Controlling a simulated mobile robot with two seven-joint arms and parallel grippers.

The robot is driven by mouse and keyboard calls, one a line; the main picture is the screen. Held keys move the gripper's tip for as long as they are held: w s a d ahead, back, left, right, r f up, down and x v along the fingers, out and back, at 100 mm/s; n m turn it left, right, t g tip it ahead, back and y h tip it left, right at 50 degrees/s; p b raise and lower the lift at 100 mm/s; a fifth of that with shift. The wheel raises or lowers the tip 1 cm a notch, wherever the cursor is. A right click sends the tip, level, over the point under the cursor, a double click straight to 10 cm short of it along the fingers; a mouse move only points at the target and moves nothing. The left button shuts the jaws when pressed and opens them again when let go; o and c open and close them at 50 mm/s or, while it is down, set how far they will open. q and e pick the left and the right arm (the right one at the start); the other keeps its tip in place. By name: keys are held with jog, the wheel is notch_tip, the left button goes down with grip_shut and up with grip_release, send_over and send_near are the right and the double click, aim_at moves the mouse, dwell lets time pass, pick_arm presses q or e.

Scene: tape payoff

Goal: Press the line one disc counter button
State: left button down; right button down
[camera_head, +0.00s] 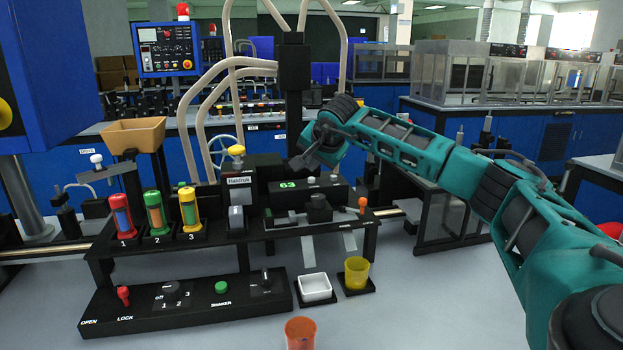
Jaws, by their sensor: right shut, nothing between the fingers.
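The disc counter (270,196) is a low black box behind the front rack. Its green display reads 63 (287,184). Small light knobs or buttons (311,181) show on its top, to the right of the display. I cannot tell which one is the line one button. My right gripper (301,163) is shut and empty. It hangs just above the back of the counter, and from this angle I cannot tell how far apart they are. My teal right arm reaches in from the right. My left gripper is out of view.
Red, green and yellow tubes marked 1, 2, 3 (157,217) stand on the rack at left. A black control panel (200,311) with a green button is in front. A white tray (314,289), a yellow cup (356,273) and an orange cup (300,333) stand nearby.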

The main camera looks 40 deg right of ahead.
dwell(0.4)
jog(key=shift+f, duration=0.45)
jog(key=shift+f, duration=0.5)
dwell(0.5)
jog(key=shift+r, duration=0.1)
jog(key=shift+r+p, duration=0.7)
jog(key=shift+r, duration=0.1)
jog(key=shift+r, duration=0.1)
notch_tip(320, 180, up, 5)
jog(key=p, duration=0.4)
jog(key=shift+p, duration=0.3)
